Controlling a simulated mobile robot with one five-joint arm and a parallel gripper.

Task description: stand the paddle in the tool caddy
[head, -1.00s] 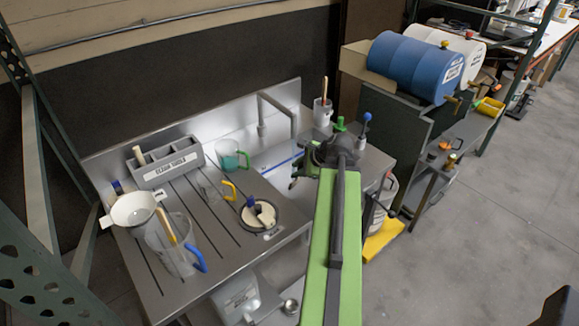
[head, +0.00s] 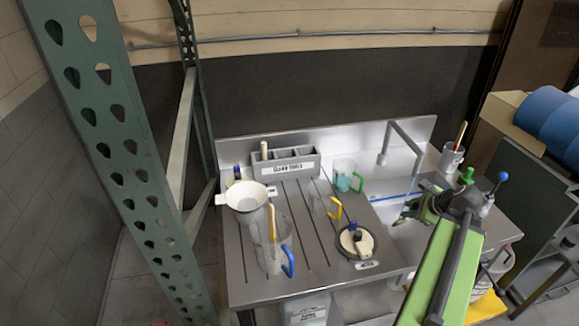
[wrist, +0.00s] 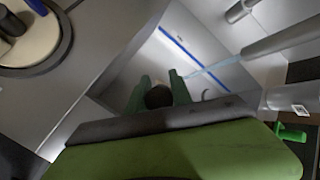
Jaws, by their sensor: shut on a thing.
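My gripper (head: 408,212) is over the sink, in front of the tap. In the wrist view its green fingers (wrist: 158,92) are shut on a dark, round-ended thing (wrist: 159,97), seen end-on. I take this to be the paddle; most of its length is hidden. The grey tool caddy (head: 309,170), labelled as clean tools, stands at the back of the drainboard, left of the gripper. It has several compartments. A light stick (head: 264,150) stands in its left one, and those to the right look empty.
A clear pitcher (head: 265,256) with a blue handle holds a wooden stick. A white strainer (head: 246,198), a yellow-handled jug (head: 319,206), a green-handled jug (head: 344,177) and a round lidded pot (head: 369,244) occupy the drainboard. The tap (head: 398,140) rises beside the sink. A green rack post (head: 115,150) stands left.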

